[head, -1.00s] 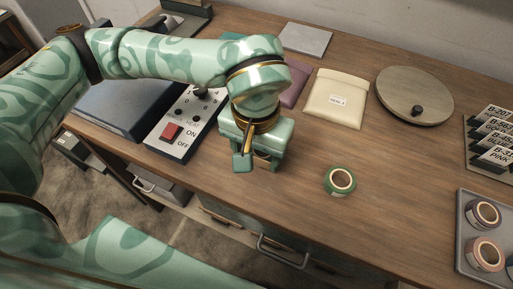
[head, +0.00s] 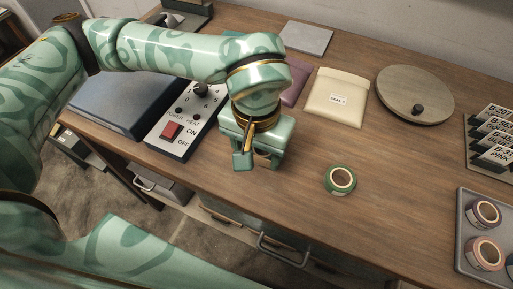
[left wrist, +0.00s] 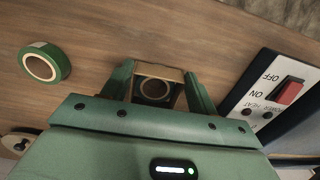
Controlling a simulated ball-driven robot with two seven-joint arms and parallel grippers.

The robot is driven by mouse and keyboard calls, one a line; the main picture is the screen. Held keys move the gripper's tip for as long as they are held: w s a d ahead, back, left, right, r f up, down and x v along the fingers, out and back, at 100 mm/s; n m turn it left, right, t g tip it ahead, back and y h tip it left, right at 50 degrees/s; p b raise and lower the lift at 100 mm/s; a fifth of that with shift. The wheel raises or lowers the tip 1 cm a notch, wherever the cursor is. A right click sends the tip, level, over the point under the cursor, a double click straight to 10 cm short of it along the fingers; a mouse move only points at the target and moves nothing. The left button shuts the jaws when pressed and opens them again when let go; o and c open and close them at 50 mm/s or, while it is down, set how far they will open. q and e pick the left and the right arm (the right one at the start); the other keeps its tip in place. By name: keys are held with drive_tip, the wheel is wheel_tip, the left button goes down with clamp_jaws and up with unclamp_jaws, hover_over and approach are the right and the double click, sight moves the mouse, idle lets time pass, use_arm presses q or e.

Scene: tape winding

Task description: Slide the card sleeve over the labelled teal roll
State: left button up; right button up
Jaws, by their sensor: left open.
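My left gripper (head: 258,158) is open just above the wooden table. In the left wrist view its two fingers (left wrist: 160,90) stand on either side of a square brown card sleeve (left wrist: 146,74). A round ring shape (left wrist: 154,89) shows inside the sleeve; its colour and any label on it are too dark to tell. In the head view the gripper mostly hides the sleeve. A green tape roll (head: 328,182) lies flat on the table to the right of the gripper, apart from it. It also shows in the left wrist view (left wrist: 57,56).
A control box (head: 165,150) with a red switch stands left of the gripper. A cream pouch (head: 335,110) and a round turntable (head: 415,85) lie behind. A grey tray (head: 464,235) with tape rolls is at right. The table around the green roll is clear.

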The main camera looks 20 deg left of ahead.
sight(256, 156)
use_arm(q)
drive_tip(key=o, duration=1)
use_arm(e)
drive_tip(key=shift+a, duration=0.1)
use_arm(q)
drive_tip(key=shift+r, duration=0.15)
wheel_tip(256, 156, up, 16)
drive_tip(key=p, duration=0.4)
use_arm(e)
drive_tip(key=r, duration=0.1)
drive_tip(key=w+r, duration=0.1)
drive_tip(key=r, duration=0.2)
drive_tip(key=shift+w, duration=0.3)
